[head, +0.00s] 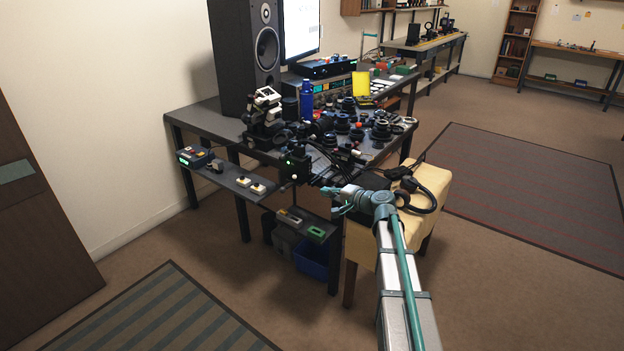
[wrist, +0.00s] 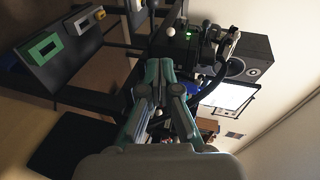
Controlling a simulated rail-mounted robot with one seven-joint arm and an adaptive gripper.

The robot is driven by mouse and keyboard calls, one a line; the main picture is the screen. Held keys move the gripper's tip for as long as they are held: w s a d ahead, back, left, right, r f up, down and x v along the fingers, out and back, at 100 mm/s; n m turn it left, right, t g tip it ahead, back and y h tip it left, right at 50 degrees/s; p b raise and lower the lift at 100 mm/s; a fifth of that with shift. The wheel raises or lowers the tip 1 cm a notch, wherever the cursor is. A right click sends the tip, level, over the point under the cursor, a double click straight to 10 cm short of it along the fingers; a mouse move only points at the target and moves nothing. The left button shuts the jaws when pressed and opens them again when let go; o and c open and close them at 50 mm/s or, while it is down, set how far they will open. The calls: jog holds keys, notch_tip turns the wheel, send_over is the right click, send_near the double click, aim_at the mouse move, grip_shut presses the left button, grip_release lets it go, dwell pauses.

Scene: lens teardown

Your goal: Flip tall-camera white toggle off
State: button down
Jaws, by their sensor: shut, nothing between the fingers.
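A black box-shaped device with a small green light, which looks like the tall camera (head: 297,164), stands at the front edge of the bench. A small white knob, perhaps its toggle (head: 294,177), shows low on its front. In the wrist view, which is turned sideways, the dark camera body (wrist: 178,45) with its green light lies beyond the fingertips. I cannot tell which way the toggle points. My gripper (head: 333,191) is shut and empty, right of and below the camera, apparently apart from it.
Lens parts (head: 350,125) and cables crowd the bench behind. A lower shelf (head: 228,178) holds switch boxes at left. A yellow-topped stool (head: 432,185) with headphones (head: 425,196) stands beside my arm. A tall black speaker (head: 243,50) is behind. The floor in front is clear.

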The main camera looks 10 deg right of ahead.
aim_at(295, 176)
jog(key=shift+w+d+r+m+t, duration=0.3)
jog(key=shift+w+r+m+t, duration=0.05)
jog(key=shift+r+m+t, duration=0.2)
jog(key=p+x, duration=0.1)
jog(key=x, duration=1.3)
jog(key=shift+d+f, duration=0.1)
